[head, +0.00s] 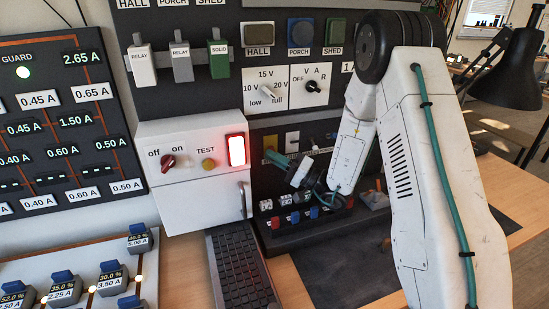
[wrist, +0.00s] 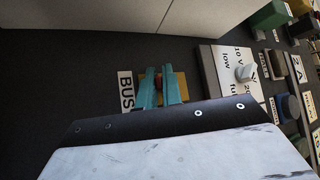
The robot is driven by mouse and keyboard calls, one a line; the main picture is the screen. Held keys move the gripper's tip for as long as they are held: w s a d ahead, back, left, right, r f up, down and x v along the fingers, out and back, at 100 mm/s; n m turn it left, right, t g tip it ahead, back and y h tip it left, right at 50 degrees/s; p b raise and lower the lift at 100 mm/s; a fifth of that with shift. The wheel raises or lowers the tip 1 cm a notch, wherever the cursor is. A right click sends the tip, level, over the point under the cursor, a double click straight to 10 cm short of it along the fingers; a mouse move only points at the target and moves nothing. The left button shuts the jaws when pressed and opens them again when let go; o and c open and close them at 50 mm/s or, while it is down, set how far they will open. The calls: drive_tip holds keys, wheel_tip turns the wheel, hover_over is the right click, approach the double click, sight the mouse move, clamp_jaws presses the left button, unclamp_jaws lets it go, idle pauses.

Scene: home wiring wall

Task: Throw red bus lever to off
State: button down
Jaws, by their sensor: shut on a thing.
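The red bus lever (wrist: 158,82) shows as a small red piece between the teal fingers of my gripper (wrist: 160,78) in the wrist view. It sits on a yellow plate (wrist: 180,82) beside the white BUS label (wrist: 126,92). My gripper is shut on the lever, and the fingers hide most of it. In the head view my gripper (head: 272,157) reaches in from the right at the dark panel, just below the yellow plate (head: 270,142). The lever itself cannot be made out there.
A white box (head: 190,205) with a lit red lamp (head: 236,150) and an off/on knob (head: 168,161) stands out left of my gripper. A voltage dial plate (head: 266,93) is above. A keyboard (head: 241,270) and dark mat (head: 345,255) lie below.

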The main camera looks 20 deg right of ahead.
idle(0.3)
drive_tip(key=c, duration=1.8)
unclamp_jaws()
drive_tip(key=shift+c, duration=0.2)
drive_tip(key=shift+s+d+f, duration=0.15)
drive_tip(key=shift+s+d, duration=0.05)
drive_tip(key=shift+d, duration=0.05)
drive_tip(key=s+d, duration=0.9)
drive_tip(key=d, duration=0.1)
drive_tip(key=shift+s+d+f, duration=0.15)
drive_tip(key=shift+d+f, duration=0.2)
drive_tip(key=shift+f, duration=0.05)
